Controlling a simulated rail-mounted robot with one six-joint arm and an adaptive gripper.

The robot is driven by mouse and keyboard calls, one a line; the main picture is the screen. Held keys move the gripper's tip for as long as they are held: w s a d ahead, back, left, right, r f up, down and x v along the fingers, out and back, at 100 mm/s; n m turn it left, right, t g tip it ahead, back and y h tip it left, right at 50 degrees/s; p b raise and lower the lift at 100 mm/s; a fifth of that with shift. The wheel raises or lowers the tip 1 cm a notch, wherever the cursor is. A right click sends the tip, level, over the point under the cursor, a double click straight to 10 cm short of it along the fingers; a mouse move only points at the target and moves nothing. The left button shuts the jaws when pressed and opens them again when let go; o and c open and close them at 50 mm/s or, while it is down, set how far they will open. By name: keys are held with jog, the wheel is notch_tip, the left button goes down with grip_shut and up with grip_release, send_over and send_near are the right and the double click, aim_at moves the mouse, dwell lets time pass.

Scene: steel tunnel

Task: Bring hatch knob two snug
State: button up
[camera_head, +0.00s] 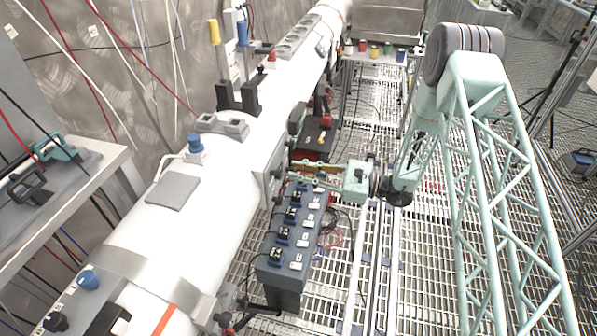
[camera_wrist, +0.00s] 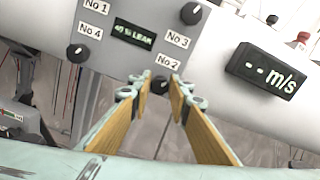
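In the wrist view a grey hatch plate (camera_wrist: 125,12) on the white pipe carries dark knobs beside printed numbers. Knob two (camera_wrist: 160,86) sits at its lower edge, below the label No 2, between my fingertips. My gripper (camera_wrist: 158,88) is open, one finger on each side of knob two; I cannot tell whether they touch it. Knob three (camera_wrist: 191,13) and knob four (camera_wrist: 76,53) show; the knob of No 1 is out of view. A small display (camera_wrist: 133,33) seems to read 40 % LEAK. In the head view my gripper (camera_head: 288,177) reaches the pipe's side; knob two is hidden there.
A dark display marked m/s (camera_wrist: 263,70) is on the pipe, right of the hatch. In the head view a blue switch box (camera_head: 290,235) with several switches stands just below my gripper. A red and black device (camera_head: 315,140) stands behind it. Grated floor lies to the right.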

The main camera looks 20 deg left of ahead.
jog(key=shift+c, duration=0.7)
jog(key=shift+m, duration=0.4)
jog(key=m+p, duration=0.1)
jog(key=m, duration=0.3)
jog(key=shift+w+m, duration=0.1)
jog(key=shift+m, duration=0.2)
jog(key=m+p, duration=0.1)
jog(key=m, duration=0.5)
jog(key=shift+w+p, duration=0.1)
jog(key=shift+p, duration=0.2)
jog(key=o, duration=0.9)
jog(key=shift+c, duration=0.2)
jog(key=shift+d, duration=0.15)
